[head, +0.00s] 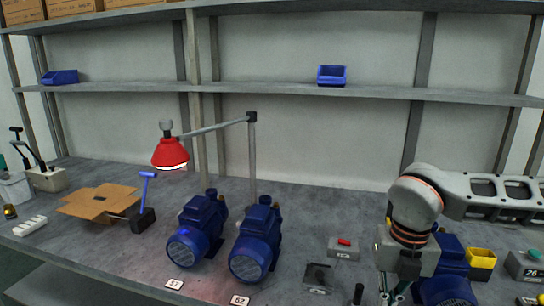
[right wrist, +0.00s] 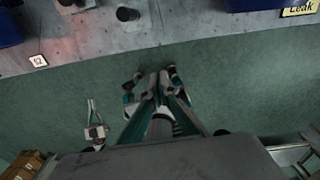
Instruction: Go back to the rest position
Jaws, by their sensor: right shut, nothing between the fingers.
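My right gripper (head: 392,297) comes in from the right in the head view and points down near the table's front edge. It is at the lower edge of the picture, in front of a blue pump motor (head: 447,285) and partly covering it. In the right wrist view the gripper (right wrist: 157,86) is shut and empty. Its fingers are over the green floor (right wrist: 200,70), just off the grey table edge. My left gripper is not in the head view.
A red-button box (head: 343,247), a dark box (head: 318,277) and a yellow bin (head: 481,262) are near my right arm. An open carton (head: 98,200) lies left.

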